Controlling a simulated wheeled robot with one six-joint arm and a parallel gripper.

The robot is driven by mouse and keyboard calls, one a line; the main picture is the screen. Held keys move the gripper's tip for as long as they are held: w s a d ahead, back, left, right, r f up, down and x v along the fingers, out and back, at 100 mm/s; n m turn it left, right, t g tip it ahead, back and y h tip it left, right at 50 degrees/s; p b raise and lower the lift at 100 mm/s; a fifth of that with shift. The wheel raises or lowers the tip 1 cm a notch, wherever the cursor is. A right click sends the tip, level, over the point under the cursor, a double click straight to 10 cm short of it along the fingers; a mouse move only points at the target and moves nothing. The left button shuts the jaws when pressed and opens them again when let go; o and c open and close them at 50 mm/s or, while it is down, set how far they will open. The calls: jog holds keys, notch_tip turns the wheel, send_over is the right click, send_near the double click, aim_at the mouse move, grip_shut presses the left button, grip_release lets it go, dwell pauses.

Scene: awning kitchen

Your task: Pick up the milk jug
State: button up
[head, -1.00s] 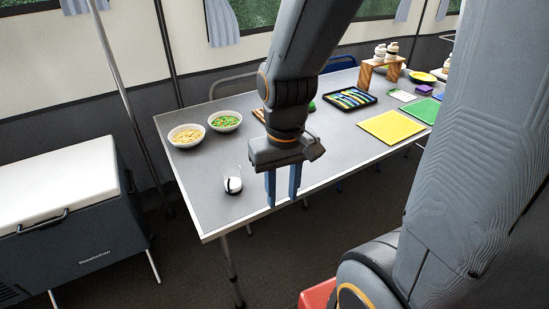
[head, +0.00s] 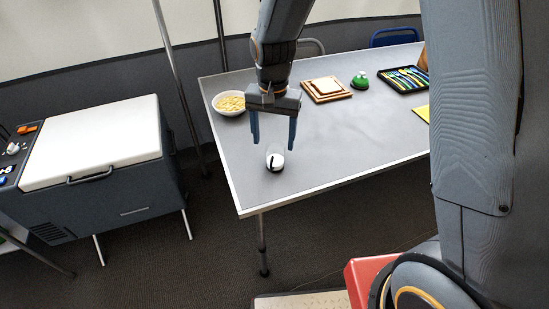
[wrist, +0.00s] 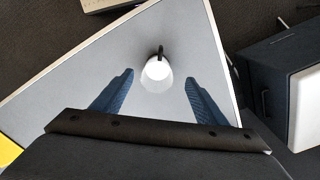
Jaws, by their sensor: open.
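The milk jug (head: 275,161) is small and white with a dark handle. It stands on the grey table (head: 330,150) near its front left corner. In the wrist view the jug (wrist: 156,70) sits beyond the fingertips, roughly midway between them, with its handle pointing away from my gripper. My gripper (head: 273,147) points down with its two blue fingers spread wide, and nothing is between them. In the wrist view the gripper (wrist: 160,78) is also open, with a finger on either side of the jug's line. I cannot tell the exact height gap.
A bowl of yellow food (head: 230,103) stands at the table's left edge. Wooden trays (head: 326,89), a green item (head: 360,80) and a black cutlery tray (head: 405,79) lie farther back. A white-lidded cooler (head: 95,140) stands left of the table. The table around the jug is clear.

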aim_at(275, 156)
jog(key=shift+d+f+p, duration=0.2)
jog(key=shift+f+p, duration=0.55)
jog(key=shift+f, duration=3.1)
jog(key=c, duration=1.3)
jog(key=shift+r, duration=0.15)
